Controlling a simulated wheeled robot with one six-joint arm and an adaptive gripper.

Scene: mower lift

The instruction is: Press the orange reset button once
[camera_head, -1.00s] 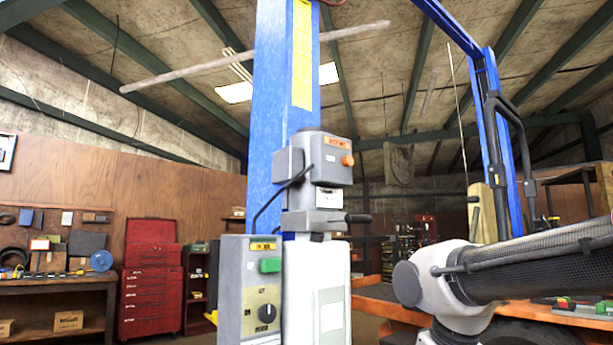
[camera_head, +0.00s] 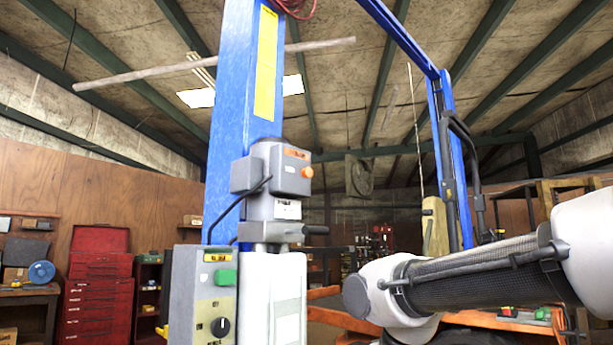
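The orange button (camera_head: 307,172) sticks out from the right side of a grey motor box (camera_head: 286,172) high on the blue lift post (camera_head: 240,110). An orange label is above it on the box. Below, at the left, a grey control box (camera_head: 203,295) carries a green button (camera_head: 223,277) and a black rotary knob (camera_head: 220,327). My arm (camera_head: 480,275) reaches in from the right, with its pale joint to the right of the white tank (camera_head: 273,298). It looks apart from the post. My gripper is not in view.
A dark handle (camera_head: 316,229) juts right from the unit below the motor box. A second blue post (camera_head: 450,160) stands at the right behind my arm. A red tool cabinet (camera_head: 97,290) and a workbench (camera_head: 28,292) are at the left.

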